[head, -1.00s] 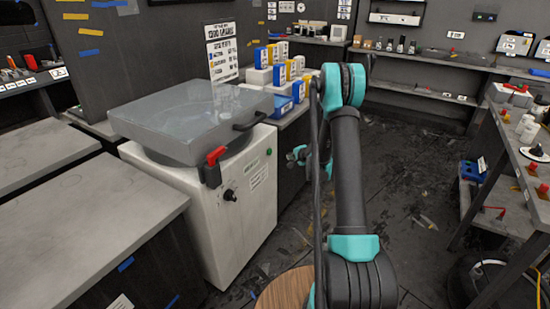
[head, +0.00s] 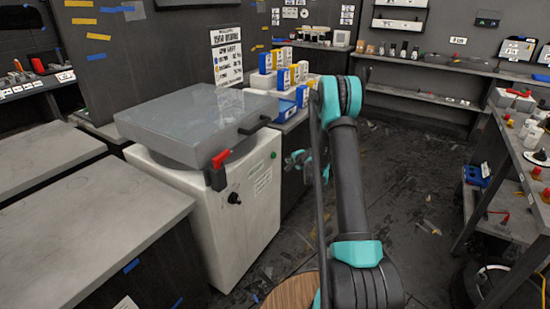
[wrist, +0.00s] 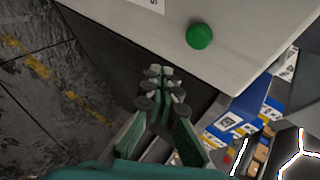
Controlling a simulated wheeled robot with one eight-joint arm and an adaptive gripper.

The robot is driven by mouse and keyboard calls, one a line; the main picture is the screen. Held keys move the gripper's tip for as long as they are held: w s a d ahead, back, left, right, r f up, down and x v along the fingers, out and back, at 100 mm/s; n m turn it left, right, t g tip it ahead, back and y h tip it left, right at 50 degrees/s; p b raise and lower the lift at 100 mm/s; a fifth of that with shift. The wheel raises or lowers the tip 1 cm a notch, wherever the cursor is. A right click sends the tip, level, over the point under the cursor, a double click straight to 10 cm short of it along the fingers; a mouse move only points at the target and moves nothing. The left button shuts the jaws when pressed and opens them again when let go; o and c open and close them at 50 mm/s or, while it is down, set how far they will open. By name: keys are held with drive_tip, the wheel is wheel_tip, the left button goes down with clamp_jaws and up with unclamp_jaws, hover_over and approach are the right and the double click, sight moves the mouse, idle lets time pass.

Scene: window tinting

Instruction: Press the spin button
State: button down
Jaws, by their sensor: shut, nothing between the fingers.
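The white machine (head: 205,225) stands at the left centre with its grey see-through lid (head: 195,120) down. A small green button (head: 273,155), which looks like the spin button, is on its front at the upper right. In the wrist view the round green button (wrist: 199,37) shows at the top, right of centre. My gripper (head: 292,160) is small and partly hidden behind my arm, a little right of the button in the head view. In the wrist view my gripper (wrist: 160,72) is shut and empty, its tips below and left of the button, apart from it.
A red-handled latch (head: 220,158) and a black knob (head: 234,198) are on the machine's front. Blue, yellow and white boxes (head: 285,75) stand on the counter behind it. A grey table (head: 80,225) is at the left; open floor (head: 410,180) lies right of my arm.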

drive_tip(key=shift+w+a, duration=0.75)
drive_tip(key=shift+a, duration=0.25)
drive_tip(key=shift+w+a, duration=0.7)
drive_tip(key=shift+a, duration=0.25)
drive_tip(key=shift+a, duration=0.1)
drive_tip(key=shift+w+a, duration=0.25)
drive_tip(key=shift+w+a, duration=0.3)
drive_tip(key=shift+a, duration=0.15)
idle(0.9)
idle(0.4)
drive_tip(key=shift+s+d, duration=0.6)
drive_tip(key=shift+d, duration=0.2)
drive_tip(key=shift+s+d, duration=0.75)
drive_tip(key=shift+d, duration=0.25)
drive_tip(key=shift+s+d, duration=0.7)
drive_tip(key=shift+d, duration=0.3)
